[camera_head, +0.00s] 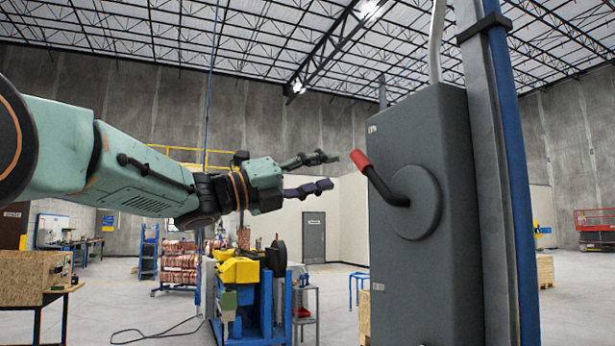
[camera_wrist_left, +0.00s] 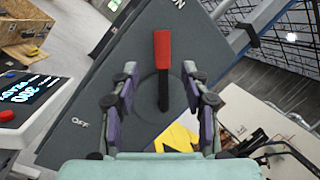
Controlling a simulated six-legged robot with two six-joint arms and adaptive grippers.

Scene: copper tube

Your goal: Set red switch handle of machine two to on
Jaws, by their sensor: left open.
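The red switch handle (camera_head: 361,160) sticks out from a round hub on the side of a grey switch box (camera_head: 445,290) at the right. Its black lever slopes up and left to the red grip. My left gripper (camera_head: 330,172) is open and empty, just left of the red grip and apart from it. In the left wrist view the red handle (camera_wrist_left: 163,55) stands between and beyond the two open fingers (camera_wrist_left: 165,90). There the grey box (camera_wrist_left: 95,105) shows "OFF" at its lower left and a partly cut-off marking ending in "N" at the top. My right gripper is not in view.
A grey post with a blue strip (camera_head: 510,170) stands right beside the box. Behind are a blue and yellow machine (camera_head: 240,272), racks of copper coils (camera_head: 180,262) and a wooden crate on a table (camera_head: 35,278). A red lift (camera_head: 595,225) stands far right.

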